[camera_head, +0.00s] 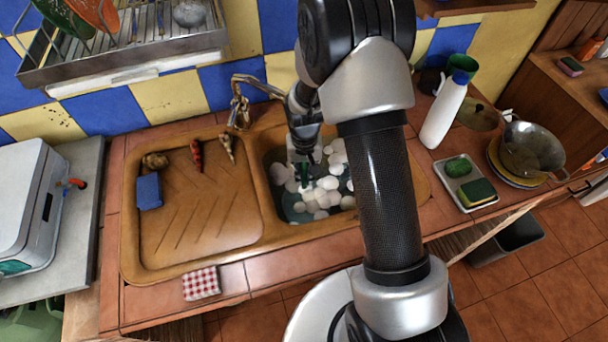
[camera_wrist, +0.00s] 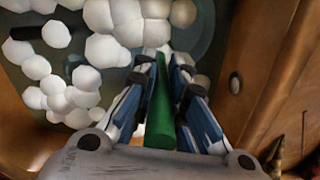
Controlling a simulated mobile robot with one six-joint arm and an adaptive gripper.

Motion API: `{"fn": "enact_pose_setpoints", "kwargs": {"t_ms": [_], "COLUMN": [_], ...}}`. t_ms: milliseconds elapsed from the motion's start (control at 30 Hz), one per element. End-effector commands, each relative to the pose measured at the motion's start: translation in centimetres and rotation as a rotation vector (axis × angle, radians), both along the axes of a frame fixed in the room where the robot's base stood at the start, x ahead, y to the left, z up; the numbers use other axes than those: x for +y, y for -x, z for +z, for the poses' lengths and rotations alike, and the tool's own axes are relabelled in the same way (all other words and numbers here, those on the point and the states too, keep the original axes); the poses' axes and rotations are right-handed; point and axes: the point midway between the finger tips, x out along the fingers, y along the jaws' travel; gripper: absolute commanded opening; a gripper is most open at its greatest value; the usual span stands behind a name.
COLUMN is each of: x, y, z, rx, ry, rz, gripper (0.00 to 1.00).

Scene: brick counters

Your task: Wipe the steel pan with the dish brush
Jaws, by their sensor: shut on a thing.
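My gripper (camera_head: 303,168) reaches down into the sink basin. In the wrist view its fingers (camera_wrist: 164,68) are closed on both sides of a green handle (camera_wrist: 160,115), seemingly the dish brush. The handle also shows as a small green piece in the head view (camera_head: 304,178). The brush's head is not visible; white foam lies around the fingertips. A round steel pan (camera_head: 533,150) sits on stacked yellow plates at the right end of the counter, apart from my gripper. Whether another pan lies beneath the foam, I cannot tell.
White foam balls (camera_head: 322,190) fill much of the sink (camera_head: 267,190). A tap (camera_head: 240,105) stands behind it. A white bottle (camera_head: 443,112) and a tray (camera_head: 452,167) with sponges stand to the right. The drainboard (camera_head: 205,225) holds a blue sponge (camera_head: 149,191).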

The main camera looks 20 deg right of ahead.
Motion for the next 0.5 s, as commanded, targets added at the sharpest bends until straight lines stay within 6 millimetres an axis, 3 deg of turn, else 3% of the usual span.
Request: {"fn": "enact_pose_setpoints", "kwargs": {"t_ms": [300,500], "x": [-0.2,-0.2], "y": [-0.3,-0.4], "z": [3.2,4.3], "rx": [-0.001,0.0], "ry": [0.0,0.0], "rz": [0.001,0.001], "gripper": [0.0,0.0]}}
